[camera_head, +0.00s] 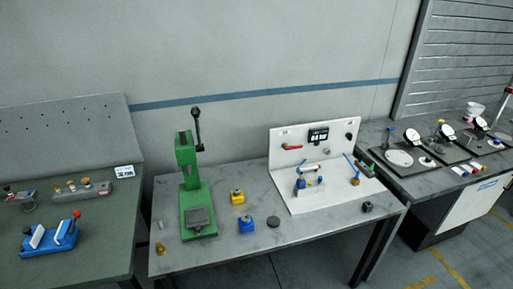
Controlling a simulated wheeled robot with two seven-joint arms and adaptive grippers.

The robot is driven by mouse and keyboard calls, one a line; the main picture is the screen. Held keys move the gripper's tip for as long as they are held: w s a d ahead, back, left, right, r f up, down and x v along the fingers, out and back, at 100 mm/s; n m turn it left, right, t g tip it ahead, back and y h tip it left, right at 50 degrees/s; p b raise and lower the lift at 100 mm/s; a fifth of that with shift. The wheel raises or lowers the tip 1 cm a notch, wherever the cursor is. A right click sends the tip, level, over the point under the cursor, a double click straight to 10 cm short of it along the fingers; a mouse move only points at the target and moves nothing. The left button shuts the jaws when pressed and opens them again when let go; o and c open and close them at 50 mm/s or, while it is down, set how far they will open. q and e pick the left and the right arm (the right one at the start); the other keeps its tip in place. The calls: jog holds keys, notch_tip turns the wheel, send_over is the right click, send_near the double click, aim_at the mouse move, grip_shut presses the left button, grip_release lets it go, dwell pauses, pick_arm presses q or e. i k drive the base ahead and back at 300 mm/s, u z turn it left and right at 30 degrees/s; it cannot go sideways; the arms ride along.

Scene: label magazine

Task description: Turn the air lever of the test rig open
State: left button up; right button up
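The test rig (341,134) is a white upright panel on a white base plate, standing on the right part of the middle bench. A small dark display sits near the top of the panel. A red-handled lever (292,147) lies about level on the panel's left side. I cannot tell from labels which one is the air lever. A clamp-like fixture with a blue part (308,182) sits mid-base. Neither of my grippers is in view.
A green press (196,195) with an upright black handle stands left of the rig. Yellow (237,197) and blue (246,224) blocks and a dark disc lie between them. A green-topped bench (80,268) with a blue vise is at left; a bench with dial gauges (416,129) at right.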

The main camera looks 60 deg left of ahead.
aim_at(284, 146)
jog(key=u, duration=1.6)
